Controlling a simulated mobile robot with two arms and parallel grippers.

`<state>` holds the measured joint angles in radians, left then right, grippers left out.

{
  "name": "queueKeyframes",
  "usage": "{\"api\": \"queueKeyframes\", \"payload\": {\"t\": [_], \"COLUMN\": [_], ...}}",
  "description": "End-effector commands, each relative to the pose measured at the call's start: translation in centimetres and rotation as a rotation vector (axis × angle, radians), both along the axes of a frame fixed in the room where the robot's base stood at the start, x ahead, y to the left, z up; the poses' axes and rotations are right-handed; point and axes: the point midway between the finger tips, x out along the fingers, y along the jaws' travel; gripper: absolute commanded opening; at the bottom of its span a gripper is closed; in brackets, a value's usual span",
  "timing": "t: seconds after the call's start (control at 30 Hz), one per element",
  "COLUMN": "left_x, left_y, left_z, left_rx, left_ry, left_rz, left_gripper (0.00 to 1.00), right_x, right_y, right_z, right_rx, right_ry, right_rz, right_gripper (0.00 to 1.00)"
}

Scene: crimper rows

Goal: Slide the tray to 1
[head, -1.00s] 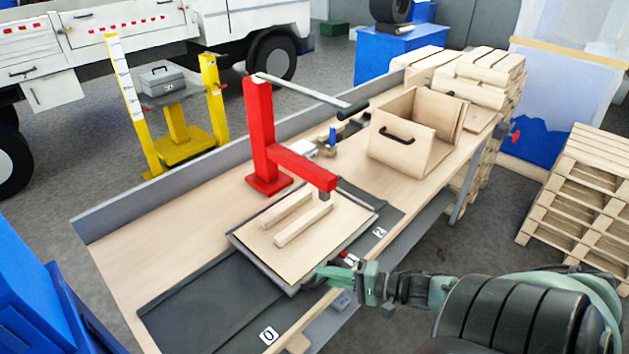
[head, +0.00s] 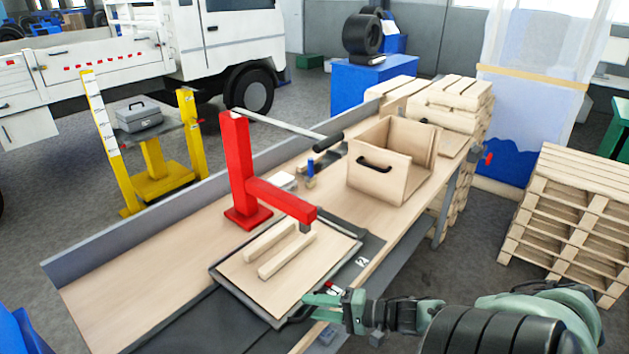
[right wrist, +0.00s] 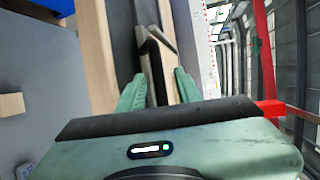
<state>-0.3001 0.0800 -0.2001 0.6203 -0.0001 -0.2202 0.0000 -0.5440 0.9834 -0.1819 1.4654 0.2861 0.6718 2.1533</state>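The tray (head: 222,280) is a flat dark-rimmed plate with a light wooden board and two parallel wooden strips on it. It lies on a dark track (head: 190,325) on the bench, below the arm of the red press (head: 240,175). A label 2 (head: 362,261) shows on the track just right of the tray. My right gripper (head: 306,305) is at the tray's front edge near its lower right corner. In the right wrist view, its green fingers (right wrist: 158,90) stand apart on either side of a dark and wooden edge; firm contact is unclear. My left gripper is out of view.
A wooden box (head: 385,180) with a black handle stands on the bench right of the press. Pallets (head: 570,215) stand right of the bench. The bench's left end is bare.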

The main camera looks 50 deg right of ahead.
Motion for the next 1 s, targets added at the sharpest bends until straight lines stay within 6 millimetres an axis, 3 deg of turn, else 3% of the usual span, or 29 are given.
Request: {"api": "queueKeyframes", "payload": {"t": [0.5, 1.0], "left_x": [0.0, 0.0], "left_y": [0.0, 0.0], "left_z": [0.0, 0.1], "left_rx": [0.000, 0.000], "left_ry": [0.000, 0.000], "left_rz": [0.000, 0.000], "left_gripper": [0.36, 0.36], "right_x": [-6.1, -6.8], "right_y": [-2.8, -3.2], "right_z": [1.2, 1.5], "right_rx": [-0.001, 0.000], "right_ry": [0.004, -0.001], "right_rz": [0.001, 0.000], "right_gripper": [0.34, 0.34]}}
